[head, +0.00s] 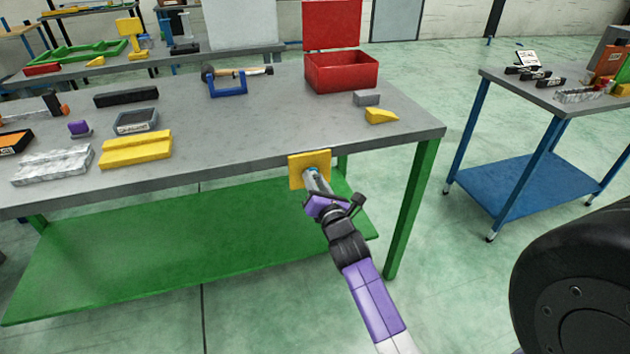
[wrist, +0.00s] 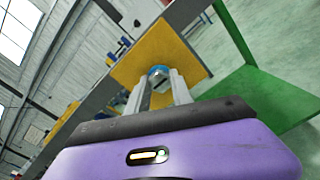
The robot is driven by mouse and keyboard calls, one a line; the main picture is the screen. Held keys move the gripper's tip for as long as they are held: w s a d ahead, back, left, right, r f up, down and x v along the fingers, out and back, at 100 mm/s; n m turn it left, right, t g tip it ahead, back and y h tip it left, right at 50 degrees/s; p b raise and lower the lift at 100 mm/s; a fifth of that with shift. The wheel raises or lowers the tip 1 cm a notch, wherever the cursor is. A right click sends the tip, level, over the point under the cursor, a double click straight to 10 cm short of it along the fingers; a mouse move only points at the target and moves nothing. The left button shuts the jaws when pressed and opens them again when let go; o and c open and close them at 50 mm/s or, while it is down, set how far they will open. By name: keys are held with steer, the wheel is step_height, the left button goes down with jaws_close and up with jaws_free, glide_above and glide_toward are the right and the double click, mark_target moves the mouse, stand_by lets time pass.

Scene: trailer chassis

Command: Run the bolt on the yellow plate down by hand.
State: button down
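The yellow plate (head: 296,172) stands upright at the front edge of the grey workbench, near its right end. It fills the upper middle of the wrist view (wrist: 190,62). A round blue part with a dark grey middle, apparently the bolt (wrist: 158,72), sits on the plate's face. My gripper (head: 312,175) reaches up to the plate. In the wrist view its two fingers (wrist: 158,88) are apart, one on each side of the bolt. Whether they touch it I cannot tell. In the head view my gripper mostly hides the bolt.
The workbench (head: 240,137) has a green lower shelf (head: 190,250) and green legs. On its top are a red open box (head: 341,75), a yellow wedge (head: 380,116) and a yellow block (head: 136,150). A blue-legged table (head: 510,90) and a black wheel (head: 580,280) are at the right.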

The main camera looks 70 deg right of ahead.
steer(key=shift+m, duration=0.5)
steer(key=n+b, duration=1.4)
steer(key=n, duration=1.1)
steer(key=shift+f, duration=0.15)
stand_by(1.9)
steer(key=shift+b, duration=0.3)
stand_by(0.3)
